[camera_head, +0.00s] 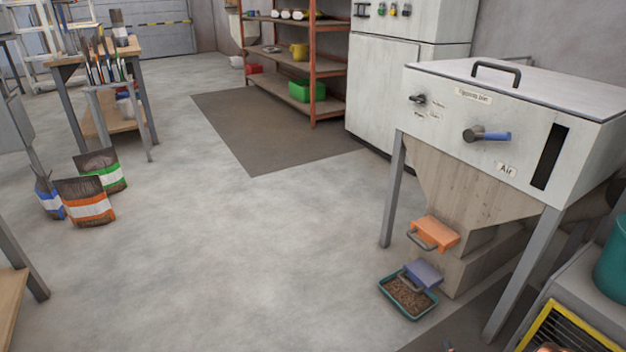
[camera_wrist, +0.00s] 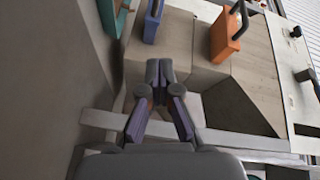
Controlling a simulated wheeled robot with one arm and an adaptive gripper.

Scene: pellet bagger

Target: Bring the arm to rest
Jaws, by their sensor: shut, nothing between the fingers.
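My gripper (camera_wrist: 160,72) shows in the wrist view with its fingertips together and nothing between them. It is in front of the pellet bagger's lower part, apart from the orange gate (camera_wrist: 224,38) and the blue gate (camera_wrist: 152,24), which appear farther up in that picture. I cannot make out my gripper in the head view. There the bagger (camera_head: 500,130) stands at the right, with the orange gate (camera_head: 435,234) above the blue gate (camera_head: 424,273). A teal tray (camera_head: 433,308) of brown pellets sits on the floor below them.
The bagger's grey front leg (camera_head: 522,275) stands near the lower right. A bench with a yellow-edged vent (camera_head: 570,330) is at the bottom right corner. Several bags, one with an orange band (camera_head: 86,208), stand at the left. The concrete floor (camera_head: 250,250) between is clear.

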